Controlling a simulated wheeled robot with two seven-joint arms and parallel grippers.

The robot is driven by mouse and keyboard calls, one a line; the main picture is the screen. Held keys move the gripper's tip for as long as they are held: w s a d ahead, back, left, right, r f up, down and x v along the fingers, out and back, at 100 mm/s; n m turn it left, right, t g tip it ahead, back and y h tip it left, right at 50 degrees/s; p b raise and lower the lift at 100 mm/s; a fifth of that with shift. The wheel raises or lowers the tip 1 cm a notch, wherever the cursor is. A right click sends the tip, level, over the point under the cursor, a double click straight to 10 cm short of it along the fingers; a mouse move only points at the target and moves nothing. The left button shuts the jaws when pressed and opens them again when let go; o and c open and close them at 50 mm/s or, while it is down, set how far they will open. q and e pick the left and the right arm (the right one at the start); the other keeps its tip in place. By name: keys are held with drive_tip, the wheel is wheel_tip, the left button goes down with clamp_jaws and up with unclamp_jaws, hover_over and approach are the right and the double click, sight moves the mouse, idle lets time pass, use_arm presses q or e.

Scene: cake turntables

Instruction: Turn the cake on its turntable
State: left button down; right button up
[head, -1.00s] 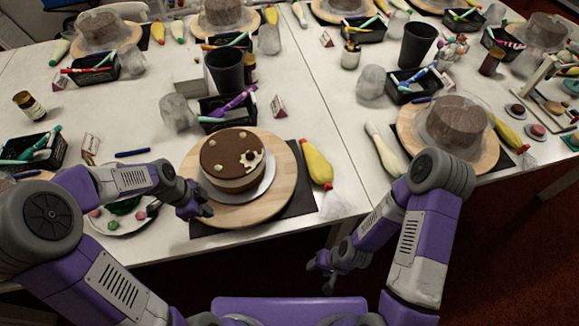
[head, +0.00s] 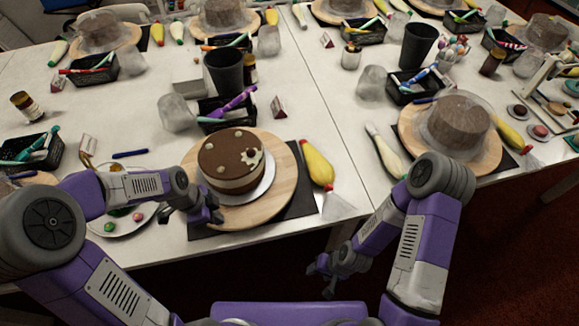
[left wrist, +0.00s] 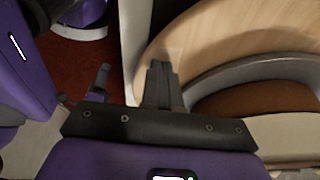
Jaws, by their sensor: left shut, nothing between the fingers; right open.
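The brown chocolate cake (head: 224,160) with white decoration sits on a silver board (head: 265,190) on the round wooden turntable (head: 284,180). My left gripper (head: 213,216) is shut and empty at the turntable's front-left edge. In the left wrist view, its closed fingers (left wrist: 161,82) are beside the wooden rim (left wrist: 200,40), with part of the cake (left wrist: 260,100) at the right. I cannot tell whether they touch the rim. My right gripper (head: 322,277) is open and empty, in front of the table and away from the turntable.
A black mat (head: 303,205) lies under the turntable. A yellow piping bag (head: 318,166) lies close to its right. A plate (head: 118,222) with small coloured items is at the left, partly behind my left arm. A black tool tray (head: 228,108) and dark cup (head: 224,72) stand behind.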

sight(238, 222)
use_arm(q)
drive_tip(key=shift+s+d, duration=0.15)
drive_tip(key=shift+d, duration=0.35)
drive_tip(key=shift+d, duration=0.1)
drive_tip(key=shift+d+b, duration=0.3)
drive_tip(key=shift+d, duration=1.5)
drive_tip(key=shift+r+p, duration=1.15)
drive_tip(key=shift+r, duration=0.3)
wheel_tip(238, 222, up, 6)
drive_tip(key=p, duration=0.5)
